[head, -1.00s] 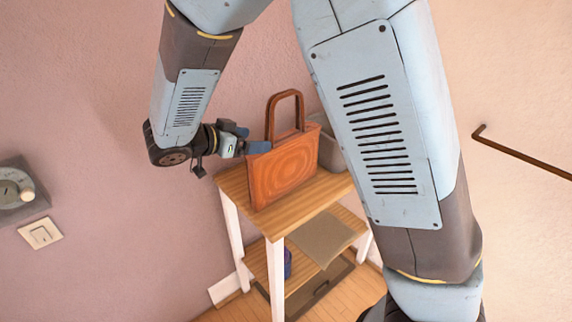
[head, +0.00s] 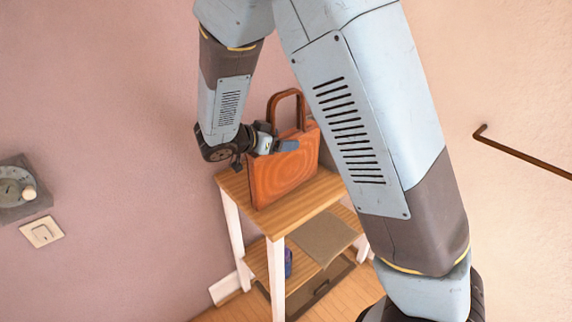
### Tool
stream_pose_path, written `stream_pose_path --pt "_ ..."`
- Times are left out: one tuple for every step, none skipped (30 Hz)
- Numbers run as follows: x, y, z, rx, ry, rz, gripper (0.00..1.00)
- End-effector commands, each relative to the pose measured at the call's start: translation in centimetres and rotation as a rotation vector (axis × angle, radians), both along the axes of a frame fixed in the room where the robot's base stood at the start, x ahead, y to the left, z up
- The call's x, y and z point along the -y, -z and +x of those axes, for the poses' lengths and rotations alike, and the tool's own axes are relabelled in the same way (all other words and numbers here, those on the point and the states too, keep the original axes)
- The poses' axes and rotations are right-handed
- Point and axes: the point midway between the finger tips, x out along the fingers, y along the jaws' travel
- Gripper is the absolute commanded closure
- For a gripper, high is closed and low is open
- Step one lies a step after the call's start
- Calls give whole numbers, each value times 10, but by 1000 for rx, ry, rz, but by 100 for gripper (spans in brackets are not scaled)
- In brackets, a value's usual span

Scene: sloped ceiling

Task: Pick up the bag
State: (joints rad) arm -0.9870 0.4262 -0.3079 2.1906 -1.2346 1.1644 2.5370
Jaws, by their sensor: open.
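The bag (head: 280,178) is orange-brown with a ring pattern and one arched handle. It stands upright on the top board of a small wooden shelf unit (head: 300,215) with white legs. My gripper (head: 288,146) is open at the bag's upper left, its blue fingertip in front of the top edge, just below the handle. The other finger is mostly hidden, so I cannot tell whether the bag lies between the fingers. I cannot tell whether the gripper touches the bag.
A dial box (head: 17,187) and a light switch (head: 41,232) are on the left wall. A brown rail (head: 525,154) is on the right wall. My arm covers part of the shelf's right side.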

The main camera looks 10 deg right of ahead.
Motion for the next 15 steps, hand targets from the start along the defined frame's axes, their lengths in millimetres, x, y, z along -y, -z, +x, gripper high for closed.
stream_pose_path --pt "1 1 1 -1 0 1 17" --pt "1 1 1 0 -1 1 17" --pt "1 1 1 0 -1 1 17" --pt "1 1 1 0 -1 1 17" --pt "1 1 1 0 -1 1 17" --pt "1 1 1 0 -1 1 17" --pt "1 1 1 0 -1 1 20" --pt "1 1 1 0 -1 1 23" --pt "1 1 1 0 -1 0 27" --pt "1 1 1 0 -1 0 29" --pt "1 1 1 0 -1 0 32" --pt "1 1 1 0 -1 0 36" --pt "1 1 1 0 -1 0 39" --pt "1 1 1 0 -1 0 42" --pt "1 1 1 0 -1 0 46"
